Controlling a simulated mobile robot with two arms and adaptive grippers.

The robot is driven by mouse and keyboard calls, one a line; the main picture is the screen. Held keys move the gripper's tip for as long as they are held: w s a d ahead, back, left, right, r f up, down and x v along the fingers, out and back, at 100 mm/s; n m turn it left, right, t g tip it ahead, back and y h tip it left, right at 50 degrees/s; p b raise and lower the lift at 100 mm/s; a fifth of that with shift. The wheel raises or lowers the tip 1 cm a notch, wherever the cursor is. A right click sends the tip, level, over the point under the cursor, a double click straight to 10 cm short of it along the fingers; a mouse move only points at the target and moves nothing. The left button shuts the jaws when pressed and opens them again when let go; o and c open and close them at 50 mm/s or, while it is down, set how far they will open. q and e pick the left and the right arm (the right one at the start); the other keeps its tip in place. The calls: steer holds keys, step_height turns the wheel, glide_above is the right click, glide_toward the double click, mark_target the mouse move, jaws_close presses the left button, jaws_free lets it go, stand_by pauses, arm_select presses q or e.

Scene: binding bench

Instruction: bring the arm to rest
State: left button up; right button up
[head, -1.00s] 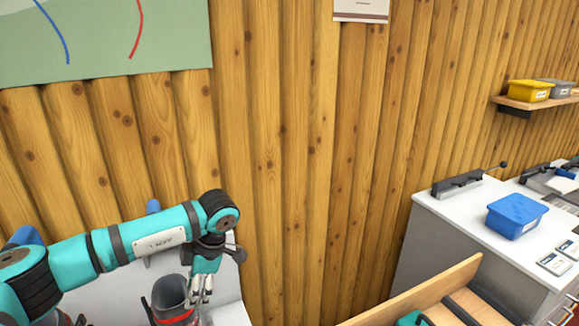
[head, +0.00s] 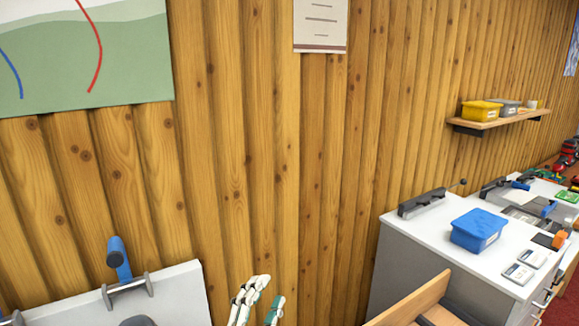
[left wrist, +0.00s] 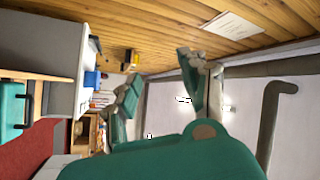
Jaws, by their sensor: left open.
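My left gripper (head: 270,290) shows at the bottom edge of the head view, in front of the plank wall. Its pale and teal fingers point up and stand apart, with nothing between them. The rest of the left arm is out of the head view. In the left wrist view the fingers (left wrist: 160,68) are spread, with the room behind them tipped on its side. My right gripper is in neither view.
A white bench (head: 392,262) at the right bears a blue box (head: 477,230) and tools. A wooden-framed piece (head: 415,302) stands before it. A wall shelf (head: 500,122) holds small boxes. A white surface (head: 180,290) with a blue-handled device (head: 118,260) is at lower left.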

arm_select(q)
steer(key=s+a+f+n+g+y, duration=0.35)
steer(key=a+f+n, duration=0.2)
steer(key=f, duration=0.25)
steer(key=s+a+f+n+g+y, duration=0.2)
steer(key=a+f+n+g+y, duration=0.1)
steer(key=a+f+n+y, duration=0.3)
steer(key=s+a+f+n+g+h, duration=0.15)
steer(key=s+f+g, duration=0.35)
steer(key=s, duration=0.5)
steer(key=s+a+f+n+g, duration=0.1)
steer(key=s+a+f+g, duration=0.25)
steer(key=s+f, duration=0.55)
step_height(320, 180, down, 23)
steer(key=s+g, duration=0.2)
steer(key=s+a+f+g, duration=0.1)
steer(key=s+a+f, duration=0.1)
steer(key=s+f, duration=1.5)
steer(key=shift+s+a+f+b, duration=0.15)
steer(key=shift+a+f+b, duration=0.25)
steer(key=shift+f, duration=0.5)
